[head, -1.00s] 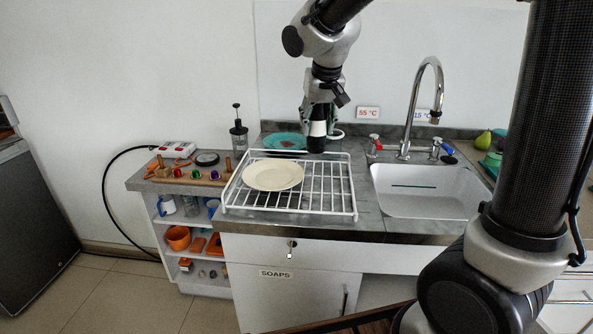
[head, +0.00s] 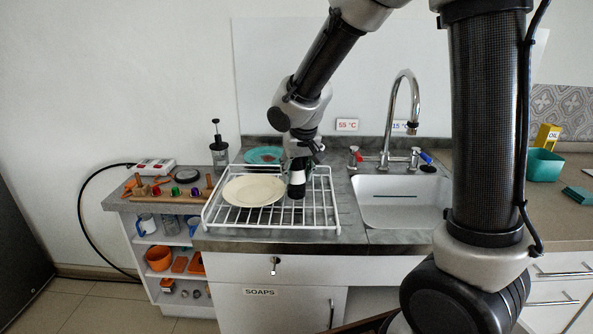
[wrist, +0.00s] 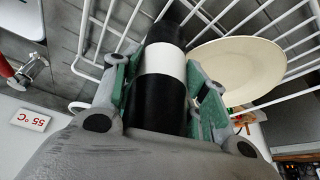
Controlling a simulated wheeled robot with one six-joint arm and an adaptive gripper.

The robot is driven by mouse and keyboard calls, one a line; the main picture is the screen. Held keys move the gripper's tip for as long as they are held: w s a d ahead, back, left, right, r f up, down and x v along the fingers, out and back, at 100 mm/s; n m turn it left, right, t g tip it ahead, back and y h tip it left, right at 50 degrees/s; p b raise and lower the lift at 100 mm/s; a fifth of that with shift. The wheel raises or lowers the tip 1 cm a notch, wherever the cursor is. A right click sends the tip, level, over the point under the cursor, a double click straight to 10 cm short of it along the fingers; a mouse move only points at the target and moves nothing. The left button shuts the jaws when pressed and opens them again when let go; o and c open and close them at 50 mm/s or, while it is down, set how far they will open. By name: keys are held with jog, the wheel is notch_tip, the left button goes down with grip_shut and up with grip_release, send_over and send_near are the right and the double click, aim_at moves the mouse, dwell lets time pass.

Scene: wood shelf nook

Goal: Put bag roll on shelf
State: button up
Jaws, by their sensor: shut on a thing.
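The bag roll (head: 297,188) is a black cylinder with a white band. It hangs roughly upright in my gripper (head: 299,165), in front of the right part of the dish rack in the head view. In the wrist view the roll (wrist: 164,75) lies between the green finger pads, and my gripper (wrist: 160,95) is shut on it. The open white shelf (head: 165,241) is under the left end of the counter, well left of the roll. Its boards hold a blue-and-white mug, an orange pot and several small items.
The white wire rack (head: 270,227) holds a cream plate (head: 254,190) close to the roll. A teal plate (head: 264,155) lies behind. A French press (head: 219,155), wooden tray (head: 170,196) and power strip (head: 156,165) stand left. The sink (head: 400,205) and tap are right.

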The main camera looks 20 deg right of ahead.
jog(key=shift+f, duration=0.1)
jog(key=o, duration=1.1)
